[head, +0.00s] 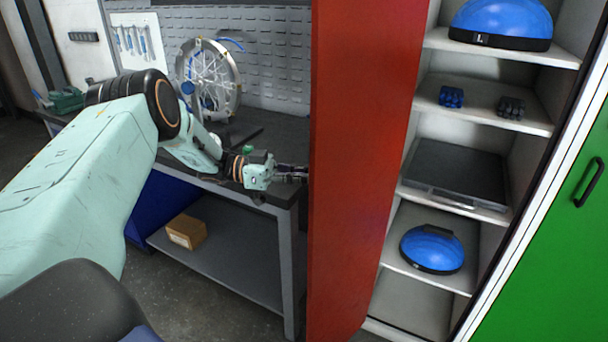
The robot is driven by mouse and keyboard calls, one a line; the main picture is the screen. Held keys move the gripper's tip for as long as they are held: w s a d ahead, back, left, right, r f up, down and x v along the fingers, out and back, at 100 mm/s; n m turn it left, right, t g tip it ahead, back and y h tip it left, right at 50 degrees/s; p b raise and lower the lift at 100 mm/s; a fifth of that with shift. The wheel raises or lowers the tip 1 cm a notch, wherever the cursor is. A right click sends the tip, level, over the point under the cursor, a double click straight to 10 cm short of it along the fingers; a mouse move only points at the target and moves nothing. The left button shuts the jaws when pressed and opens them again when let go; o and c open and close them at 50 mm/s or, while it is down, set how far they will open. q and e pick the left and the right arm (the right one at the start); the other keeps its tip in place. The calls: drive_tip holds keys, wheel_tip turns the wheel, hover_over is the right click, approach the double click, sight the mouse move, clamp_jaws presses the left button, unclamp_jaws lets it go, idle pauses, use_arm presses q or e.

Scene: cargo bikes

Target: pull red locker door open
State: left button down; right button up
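The red locker door (362,150) stands wide open, swung out toward me, and its tall red face fills the middle of the head view. The locker's shelves (490,120) show to the right of it. My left arm comes in from the left. My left gripper (291,173) is at the left edge of the door, with dark fingers pointing right at it. Its fingertips seem to end at or behind the door's edge. I cannot tell whether they touch it or are shut. The door's handle is not visible. My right gripper is not in view.
The locker holds blue domed objects (430,249), small dark items (451,97) and a flat grey case (457,170). A green door (560,250) stands at right. Behind my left arm is a workbench (285,190) with a wheel (208,78) and a cardboard box (187,231) below.

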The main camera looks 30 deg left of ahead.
use_arm(q)
drive_tip(key=c, duration=1.8)
unclamp_jaws()
drive_tip(key=shift+w+a+r, duration=0.15)
drive_tip(key=shift+w+a, duration=0.05)
drive_tip(key=shift+w, duration=0.2)
drive_tip(key=shift+o, duration=0.7)
drive_tip(key=shift+w+f, duration=0.2)
drive_tip(key=shift+o, duration=0.9)
drive_tip(key=shift+w+d+f, duration=0.15)
drive_tip(key=shift+w, duration=0.05)
drive_tip(key=shift+o, duration=0.4)
drive_tip(key=shift+d, duration=0.25)
drive_tip(key=v, duration=1.2)
drive_tip(key=shift+s, duration=0.35)
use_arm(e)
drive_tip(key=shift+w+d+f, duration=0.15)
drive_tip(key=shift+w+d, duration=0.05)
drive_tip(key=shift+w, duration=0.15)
